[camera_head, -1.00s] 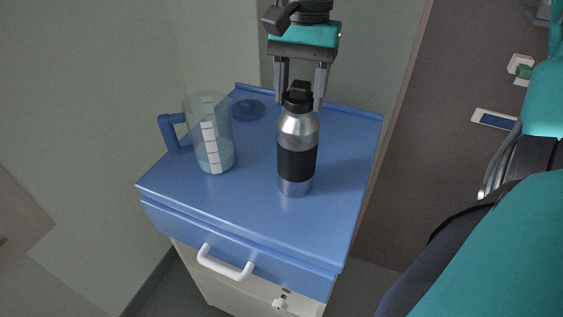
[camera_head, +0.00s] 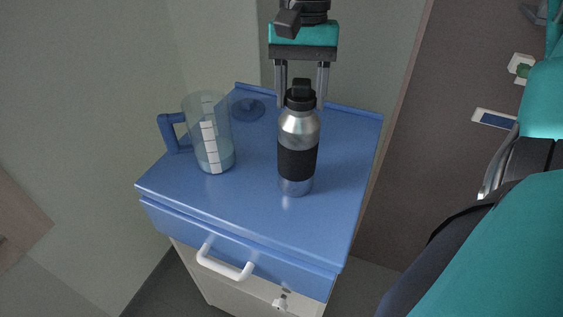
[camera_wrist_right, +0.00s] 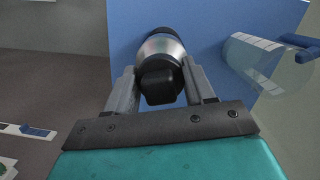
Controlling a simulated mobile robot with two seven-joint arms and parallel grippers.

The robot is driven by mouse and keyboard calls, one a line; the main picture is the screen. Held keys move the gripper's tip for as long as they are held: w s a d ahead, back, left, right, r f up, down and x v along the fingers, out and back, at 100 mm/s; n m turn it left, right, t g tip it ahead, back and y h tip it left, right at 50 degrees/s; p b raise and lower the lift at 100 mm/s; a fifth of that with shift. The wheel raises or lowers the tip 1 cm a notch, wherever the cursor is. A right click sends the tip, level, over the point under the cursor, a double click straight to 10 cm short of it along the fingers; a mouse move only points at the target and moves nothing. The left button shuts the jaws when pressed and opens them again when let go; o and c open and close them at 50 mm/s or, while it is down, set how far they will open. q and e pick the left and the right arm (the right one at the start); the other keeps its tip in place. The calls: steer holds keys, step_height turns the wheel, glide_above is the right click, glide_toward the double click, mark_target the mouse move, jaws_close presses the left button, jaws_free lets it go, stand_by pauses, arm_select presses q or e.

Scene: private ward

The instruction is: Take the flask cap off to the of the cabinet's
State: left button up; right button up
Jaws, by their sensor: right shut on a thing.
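The flask (camera_head: 297,155) stands upright on the blue top of the cabinet (camera_head: 245,205); it is silver with a black band. Its black cap (camera_head: 301,93) sits at the flask's mouth. My right gripper (camera_head: 301,102) comes from behind and above, with a finger on each side of the cap, shut on it. In the right wrist view the cap (camera_wrist_right: 160,86) is between the two fingers (camera_wrist_right: 160,88), with the silver flask shoulder (camera_wrist_right: 163,46) beyond it. I cannot tell whether the cap is loose. My left gripper is not in view.
A clear measuring jug (camera_head: 213,140) with a blue handle stands left of the flask. The cabinet top is bare at the front and right. A wall stands close behind.

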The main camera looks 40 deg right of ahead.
steer(key=shift+r, duration=0.1)
jaws_close()
steer(key=shift+w+r, duration=0.1)
steer(key=shift+r, duration=0.2)
steer(key=shift+r+p, duration=1.85)
steer(key=shift+r, duration=0.6)
steer(key=shift+f, duration=0.1)
